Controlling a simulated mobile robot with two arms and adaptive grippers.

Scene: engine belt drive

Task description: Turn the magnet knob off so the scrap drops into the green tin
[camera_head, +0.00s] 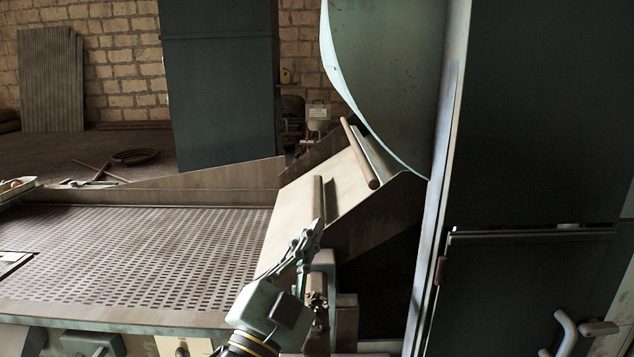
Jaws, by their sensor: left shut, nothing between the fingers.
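My left gripper (316,228) comes up from the bottom of the view. Its fingers are shut and empty. The fingertips are at or just below the lower end of a short brown rod (318,195) on the sloped pale plate; I cannot tell whether they touch it. I cannot make out the magnet knob, the scrap or the green tin with certainty. The lower area behind my gripper and the plate is dark. My right gripper is not in view.
A perforated metal table (150,245) fills the left. The sloped plate (335,184) carries another long rod (360,154) beneath a large curved green housing (390,70). A dark cabinet (540,120) blocks the right. A tray (14,186) with small items sits at the left edge.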

